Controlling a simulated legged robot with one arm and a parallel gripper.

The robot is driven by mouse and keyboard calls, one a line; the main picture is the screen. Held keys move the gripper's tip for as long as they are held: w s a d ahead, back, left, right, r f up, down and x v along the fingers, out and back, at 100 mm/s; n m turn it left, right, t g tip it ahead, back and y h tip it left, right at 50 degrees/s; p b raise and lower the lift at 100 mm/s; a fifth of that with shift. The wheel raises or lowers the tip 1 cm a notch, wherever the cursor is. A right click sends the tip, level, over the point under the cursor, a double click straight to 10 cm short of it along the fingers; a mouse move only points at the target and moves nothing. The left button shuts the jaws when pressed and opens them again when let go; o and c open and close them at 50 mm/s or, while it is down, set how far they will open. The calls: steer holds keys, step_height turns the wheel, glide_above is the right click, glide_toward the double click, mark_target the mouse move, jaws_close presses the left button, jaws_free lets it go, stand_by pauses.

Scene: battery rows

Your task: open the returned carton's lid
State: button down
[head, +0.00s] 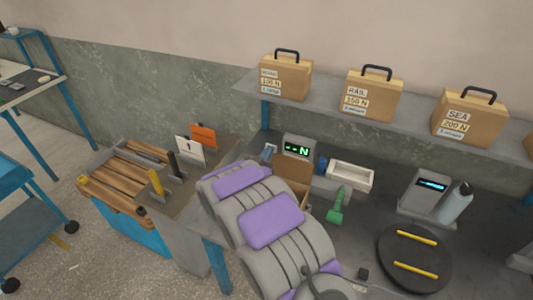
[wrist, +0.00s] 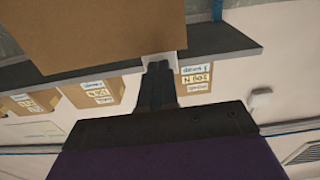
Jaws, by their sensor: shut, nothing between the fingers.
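A plain brown carton (head: 291,171) stands on the grey bench, below the small display and largely hidden behind my arm in the head view. I cannot tell there how its lid lies. In the wrist view, which is upside down, a large plain brown carton face (wrist: 95,25) fills the top, close to the camera. My gripper (wrist: 160,64) is shut, its dark fingers together and empty. A small whitish piece shows at the fingertips, by the brown face's edge; I cannot tell whether they touch. The gripper is hidden in the head view.
A shelf (head: 410,108) holds labelled cartons with black handles, including the RAIL carton (head: 373,95). On the bench are a display (head: 299,149), white tray (head: 350,175), green brush (head: 337,207), bottle (head: 456,203) and black turntable (head: 415,258). A slatted wooden rack (head: 130,178) stands left.

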steer(key=shift+w+d+r+g+y+p, duration=0.2)
steer(key=shift+w+g+p, duration=0.45)
steer(key=shift+p, duration=0.7)
steer(key=shift+w+d+r+g+y+p, duration=0.1)
steer(key=shift+w+d+g+y+p, duration=0.15)
steer(key=shift+w+g+p, duration=0.75)
steer(key=shift+s+d+t+p, duration=0.1)
steer(key=shift+s+t+p, duration=0.2)
steer(key=shift+t, duration=0.15)
